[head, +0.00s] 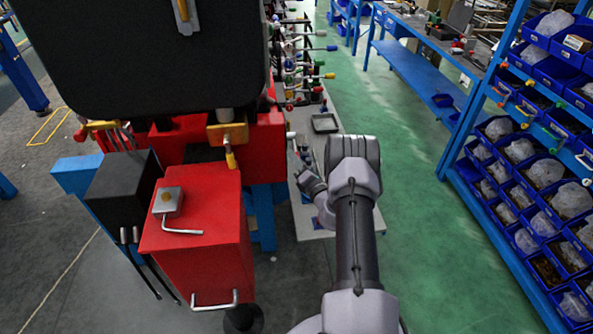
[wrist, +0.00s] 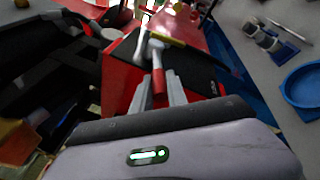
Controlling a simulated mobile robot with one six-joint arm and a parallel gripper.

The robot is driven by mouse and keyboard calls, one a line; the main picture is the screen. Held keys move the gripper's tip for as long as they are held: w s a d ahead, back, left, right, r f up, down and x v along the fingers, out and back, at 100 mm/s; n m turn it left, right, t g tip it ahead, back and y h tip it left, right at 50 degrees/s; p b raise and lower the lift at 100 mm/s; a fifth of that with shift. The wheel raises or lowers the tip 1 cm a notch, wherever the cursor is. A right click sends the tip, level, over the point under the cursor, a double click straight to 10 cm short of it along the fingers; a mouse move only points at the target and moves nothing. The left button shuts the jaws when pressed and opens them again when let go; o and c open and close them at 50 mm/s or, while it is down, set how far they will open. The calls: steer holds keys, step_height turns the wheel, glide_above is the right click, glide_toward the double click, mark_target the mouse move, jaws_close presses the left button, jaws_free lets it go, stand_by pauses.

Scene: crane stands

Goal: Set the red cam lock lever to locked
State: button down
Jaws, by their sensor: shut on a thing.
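The red cam lock lever (wrist: 158,84) shows in the wrist view as a short red grip on a pale metal shaft, pointing toward my wrist. My gripper (wrist: 160,96) has its two grey fingers on either side of the red grip and is shut on it. The fingers hide the sides of the grip. In the head view my gripper (head: 306,176) is by the near end of the long bench, right of the red machine; the lever is too small there to make out clearly.
A yellow-ended handle (wrist: 166,38) and a black plate (wrist: 195,72) lie close by the lever. A blue round dish (wrist: 302,84) is at right. In the head view, a red machine box (head: 195,255) stands left, a dark tray (head: 325,123) sits beyond, and green floor is clear at right.

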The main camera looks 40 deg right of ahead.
steer(key=f+n+t+b, duration=0.1)
steer(key=b, duration=0.4)
steer(key=w+d+f+t+b, duration=0.1)
steer(key=f+t+b, duration=0.1)
steer(key=b, duration=0.3)
steer(key=w+f+n+t+b, duration=0.1)
steer(key=t+b, duration=0.1)
steer(key=b, duration=0.4)
steer(key=shift+d+f+n, duration=0.15)
steer(key=shift+f+n, duration=0.05)
steer(key=shift+n, duration=0.1)
steer(key=shift+r+t, duration=0.15)
steer(key=shift+t, duration=0.15)
steer(key=c, duration=1.3)
jaws_free()
